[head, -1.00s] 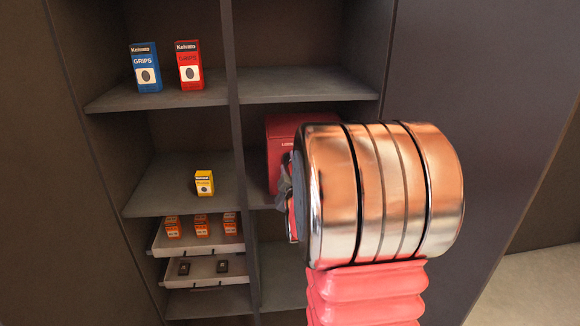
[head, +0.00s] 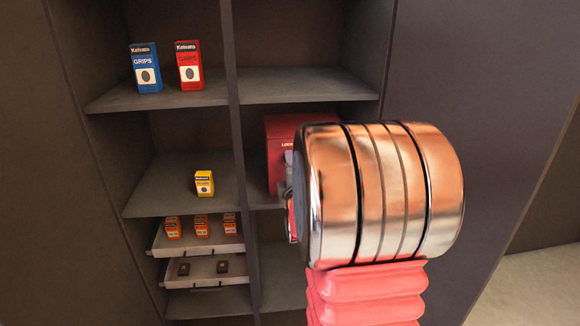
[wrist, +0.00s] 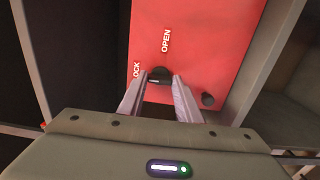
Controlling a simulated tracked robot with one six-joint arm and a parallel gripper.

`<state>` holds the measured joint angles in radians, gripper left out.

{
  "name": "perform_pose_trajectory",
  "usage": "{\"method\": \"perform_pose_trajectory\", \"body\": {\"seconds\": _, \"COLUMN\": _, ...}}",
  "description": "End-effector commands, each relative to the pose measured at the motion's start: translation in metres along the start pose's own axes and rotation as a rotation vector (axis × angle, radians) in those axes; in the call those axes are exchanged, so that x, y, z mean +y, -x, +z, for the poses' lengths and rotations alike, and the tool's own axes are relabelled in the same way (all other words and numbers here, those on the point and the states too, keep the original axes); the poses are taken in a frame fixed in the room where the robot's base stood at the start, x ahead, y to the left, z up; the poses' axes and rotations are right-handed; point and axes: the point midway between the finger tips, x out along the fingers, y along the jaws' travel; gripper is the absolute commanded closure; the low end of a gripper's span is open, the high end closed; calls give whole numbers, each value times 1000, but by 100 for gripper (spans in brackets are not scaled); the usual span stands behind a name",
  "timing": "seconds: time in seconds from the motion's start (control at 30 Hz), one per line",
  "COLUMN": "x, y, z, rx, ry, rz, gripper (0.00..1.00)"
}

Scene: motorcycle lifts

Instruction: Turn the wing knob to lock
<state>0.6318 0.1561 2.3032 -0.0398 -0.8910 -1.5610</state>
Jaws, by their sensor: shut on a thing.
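A red box (wrist: 200,40) fills the middle of the wrist view, with the word OPEN above the knob and a partly cut-off LOCK to its left. The black wing knob (wrist: 160,75) lies crosswise in the picture, with a pale mark on its left part, towards LOCK. My gripper (wrist: 160,82) is shut on the knob, one pale finger on each side. In the head view the red box (head: 283,130) stands on a shelf. My wrist hides the knob and most of the gripper there.
A small round black knob (wrist: 208,100) sits on the box face, right of my fingers. The box stands in a shelf compartment with a divider (head: 238,130) at its left. A yellow box (head: 204,183), a blue box (head: 146,68) and a red carton (head: 188,66) stand on the left shelves.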

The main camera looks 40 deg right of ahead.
Motion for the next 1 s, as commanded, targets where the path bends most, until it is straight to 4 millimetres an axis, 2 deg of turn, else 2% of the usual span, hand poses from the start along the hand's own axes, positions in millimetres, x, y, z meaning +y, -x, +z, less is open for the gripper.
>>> {"method": "perform_pose_trajectory", "body": {"seconds": 0.03, "x": -4, "y": 1, "z": -5, "rx": 10, "ry": 5, "rz": -8, "gripper": 91}}
{"method": "perform_pose_trajectory", "body": {"seconds": 0.27, "x": -4, "y": 1, "z": -5, "rx": 11, "ry": 4, "rz": -9, "gripper": 91}}
{"method": "perform_pose_trajectory", "body": {"seconds": 0.3, "x": -4, "y": 1, "z": -5, "rx": 10, "ry": 4, "rz": -9, "gripper": 67}}
{"method": "perform_pose_trajectory", "body": {"seconds": 0.53, "x": -3, "y": 0, "z": -2, "rx": 6, "ry": 2, "rz": -6, "gripper": 51}}
{"method": "perform_pose_trajectory", "body": {"seconds": 0.83, "x": -1, "y": 1, "z": -2, "rx": 3, "ry": 0, "rz": -3, "gripper": 50}}
{"method": "perform_pose_trajectory", "body": {"seconds": 1.0, "x": -1, "y": 8, "z": -5, "rx": 3, "ry": 0, "rz": -2, "gripper": 50}}
